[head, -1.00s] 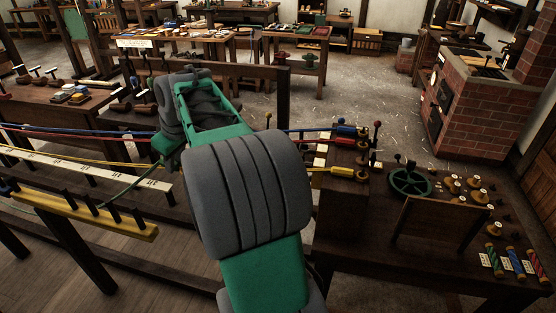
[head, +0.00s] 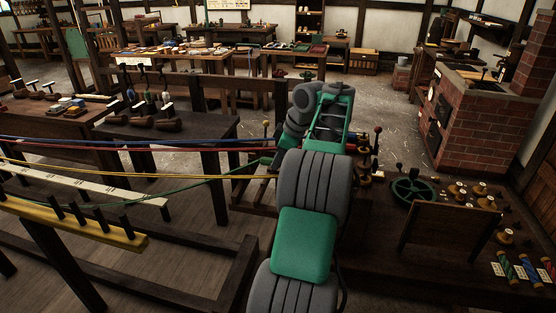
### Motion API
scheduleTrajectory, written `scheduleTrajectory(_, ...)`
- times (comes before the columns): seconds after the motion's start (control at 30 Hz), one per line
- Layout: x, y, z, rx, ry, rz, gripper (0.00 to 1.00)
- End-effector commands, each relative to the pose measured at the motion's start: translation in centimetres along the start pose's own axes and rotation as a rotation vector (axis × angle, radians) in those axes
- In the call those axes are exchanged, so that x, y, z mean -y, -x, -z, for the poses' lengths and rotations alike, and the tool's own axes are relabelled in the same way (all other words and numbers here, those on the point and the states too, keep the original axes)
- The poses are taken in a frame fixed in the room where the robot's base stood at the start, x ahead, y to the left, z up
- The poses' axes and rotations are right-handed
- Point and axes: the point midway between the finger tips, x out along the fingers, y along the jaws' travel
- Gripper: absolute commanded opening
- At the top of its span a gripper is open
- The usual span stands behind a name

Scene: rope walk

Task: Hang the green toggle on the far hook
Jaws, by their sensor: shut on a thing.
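The green rope (head: 215,178) runs from the yellow rail at left to the front of my arm, where my gripper (head: 273,163) is mostly hidden by my own links. The green toggle at the rope's end is at my gripper, its shape too small and covered to make out. The gripper is shut on it. The blue rope (head: 120,140), red rope (head: 120,148) and yellow rope (head: 120,176) run rightward behind my arm. The hook block is largely hidden behind my arm; I cannot make out the far hook.
A knobbed post (head: 377,138) stands just right of my arm. The right bench holds a green handwheel (head: 412,187), an upright wooden board (head: 450,232) and several spools. The yellow pegged rail (head: 85,222) is at left. A brick stove (head: 485,125) stands behind right.

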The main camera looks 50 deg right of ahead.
Motion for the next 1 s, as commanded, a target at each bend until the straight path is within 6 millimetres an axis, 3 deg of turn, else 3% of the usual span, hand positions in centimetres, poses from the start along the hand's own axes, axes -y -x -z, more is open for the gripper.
scheduleTrajectory(1.0, 1.0, -5.1, -2.0, 0.000, -0.001, 0.000, 0.00)
